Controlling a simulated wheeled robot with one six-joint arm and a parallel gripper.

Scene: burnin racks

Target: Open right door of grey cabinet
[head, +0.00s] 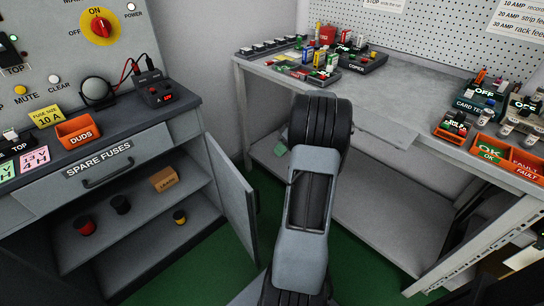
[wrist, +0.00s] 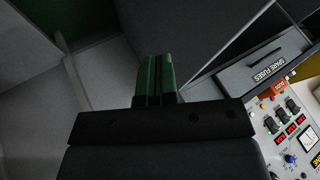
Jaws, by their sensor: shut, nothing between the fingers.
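The grey cabinet (head: 180,135) stands at the left in the head view, under a drawer front marked SPARE FUSES (head: 98,160). Its right door (head: 232,190) stands swung out at the right side, with a dark handle on its free edge, and the shelves inside show. My gripper (wrist: 160,78) shows in the wrist view with its green fingers together and nothing between them. The drawer front also shows there at the right (wrist: 262,62), tilted. The head view does not show my gripper. I cannot tell whether the fingers touch the door.
Inside the cabinet are a brown box (head: 165,179) and several small round parts. An orange DUDS bin (head: 78,131) sits on the counter above. A grey workbench (head: 345,100) with loaded trays stands at the right. Green floor shows between cabinet and bench.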

